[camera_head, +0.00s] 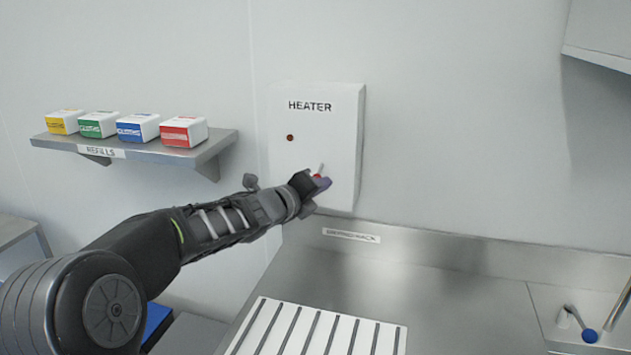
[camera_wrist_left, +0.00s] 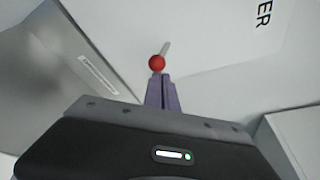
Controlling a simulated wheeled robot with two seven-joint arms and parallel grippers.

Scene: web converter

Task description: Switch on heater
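The heater (camera_head: 335,135) is a white wall box labelled "HEATER", with a small dark red indicator lamp (camera_head: 290,138) on its front. A pale lever with a red ball knob (camera_wrist_left: 156,62) sticks out low on the box; in the head view the knob is partly hidden by my gripper. My left gripper (camera_head: 318,183) is at the lever. In the left wrist view its purple fingers (camera_wrist_left: 161,92) are together, with nothing visible between them, and their tips are right at the knob. I cannot tell whether they touch it. My right gripper is out of view.
A wall shelf (camera_head: 130,152) with several coloured refill boxes is left of the heater, above my left arm. A steel counter (camera_head: 450,290) lies below, with a white slotted panel (camera_head: 315,330) at its front and a sink area with a tap (camera_head: 618,305) at right.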

